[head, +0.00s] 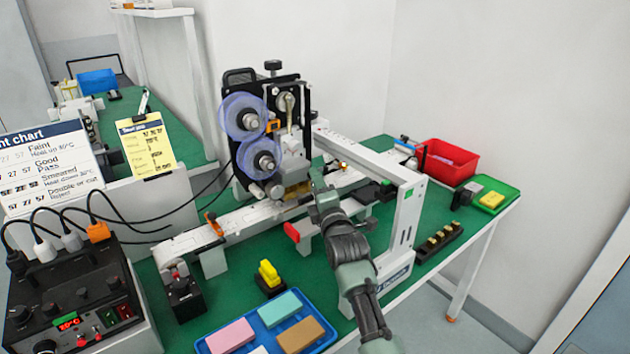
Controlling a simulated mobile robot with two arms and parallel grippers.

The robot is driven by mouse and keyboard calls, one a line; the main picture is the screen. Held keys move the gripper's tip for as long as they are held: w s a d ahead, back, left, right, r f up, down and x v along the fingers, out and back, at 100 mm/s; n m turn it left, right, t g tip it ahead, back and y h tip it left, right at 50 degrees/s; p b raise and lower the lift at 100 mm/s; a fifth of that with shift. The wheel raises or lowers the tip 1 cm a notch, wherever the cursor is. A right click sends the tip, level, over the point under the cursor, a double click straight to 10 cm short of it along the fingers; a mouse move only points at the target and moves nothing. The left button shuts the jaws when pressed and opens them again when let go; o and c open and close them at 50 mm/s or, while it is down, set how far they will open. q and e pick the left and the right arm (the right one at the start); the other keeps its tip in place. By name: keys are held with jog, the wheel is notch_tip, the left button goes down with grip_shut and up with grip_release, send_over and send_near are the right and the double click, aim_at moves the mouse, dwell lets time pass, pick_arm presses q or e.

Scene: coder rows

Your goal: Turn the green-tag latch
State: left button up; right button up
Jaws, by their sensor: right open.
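The black coder machine (293,95) stands behind the conveyor, with two bluish see-through reels (243,117) on its front. A pale lever-like knob (287,102) sits at its upper right. My right gripper (317,180) is open and empty in front of the machine's lower right side, left of the frame. Its fingers are small here, and I cannot tell whether they touch anything. My left gripper is not in view.
The white conveyor (245,217) crosses the green bench. A blue tray (318,345) with coloured blocks lies in front. A control box (75,295) with cables stands at left. A red bin (447,161) and green tray (507,197) are at right. A red-ended part (291,232) sits near my forearm.

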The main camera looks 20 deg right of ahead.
jog(key=shift+w+r, duration=0.1)
jog(key=shift+w, duration=0.9)
grip_shut()
